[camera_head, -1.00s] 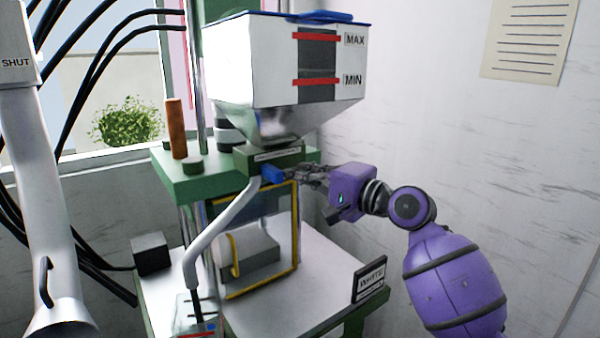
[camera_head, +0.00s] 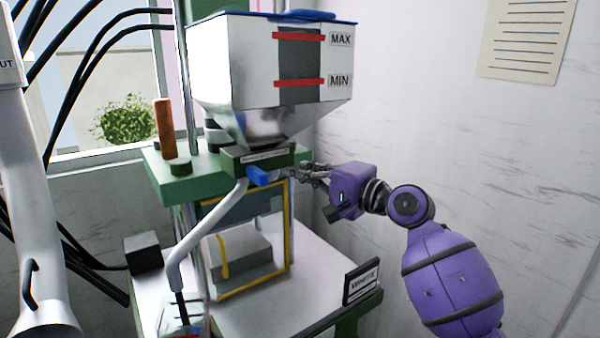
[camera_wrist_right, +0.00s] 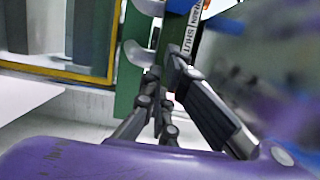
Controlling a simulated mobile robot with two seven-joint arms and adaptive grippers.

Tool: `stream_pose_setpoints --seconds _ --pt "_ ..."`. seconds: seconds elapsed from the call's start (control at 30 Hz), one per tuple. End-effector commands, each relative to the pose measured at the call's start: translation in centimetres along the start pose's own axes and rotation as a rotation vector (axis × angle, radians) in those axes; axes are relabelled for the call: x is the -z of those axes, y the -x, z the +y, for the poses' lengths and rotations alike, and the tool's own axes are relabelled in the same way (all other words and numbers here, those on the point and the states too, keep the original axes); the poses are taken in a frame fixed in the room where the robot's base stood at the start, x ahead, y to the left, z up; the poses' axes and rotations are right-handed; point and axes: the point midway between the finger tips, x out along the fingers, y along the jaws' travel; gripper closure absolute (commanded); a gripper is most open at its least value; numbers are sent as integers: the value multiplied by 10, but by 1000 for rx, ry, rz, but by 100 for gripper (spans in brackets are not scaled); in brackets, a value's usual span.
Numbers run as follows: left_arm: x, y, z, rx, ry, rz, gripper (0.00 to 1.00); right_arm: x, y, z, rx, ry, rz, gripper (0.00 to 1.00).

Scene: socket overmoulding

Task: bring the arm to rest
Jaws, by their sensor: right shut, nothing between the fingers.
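My right gripper (camera_head: 302,172) is at the right side of the moulding machine, just below the hopper. Its fingers are shut and empty. The purple right arm (camera_head: 450,275) comes up from the lower right. A blue handle (camera_head: 258,177) sticks out of the green block under the hopper, left of the fingertips and apart from them in the head view. In the right wrist view the dark fingers (camera_wrist_right: 166,78) lie close together, near a white label reading SHUT (camera_wrist_right: 190,35). My left gripper is not in view.
The hopper (camera_head: 235,70) stands above the green platen (camera_head: 185,185). A yellow-framed guard (camera_head: 290,235) is below it. A white pipe (camera_head: 30,220) is at left.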

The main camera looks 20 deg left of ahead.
Motion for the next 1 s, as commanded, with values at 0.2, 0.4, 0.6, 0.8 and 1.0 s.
stream_pose_setpoints --seconds 0.2,0.4,0.6,0.8,1.0 --pt "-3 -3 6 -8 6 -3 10 0 53 3 -1 0 1 100" --pt "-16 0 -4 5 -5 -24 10 1 87 2 -1 -1 2 100" --pt "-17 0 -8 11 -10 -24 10 0 100 0 2 21 1 100" --pt "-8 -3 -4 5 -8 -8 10 23 102 -10 15 314 114 100" --pt "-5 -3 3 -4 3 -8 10 60 124 41 -81 681 325 100"
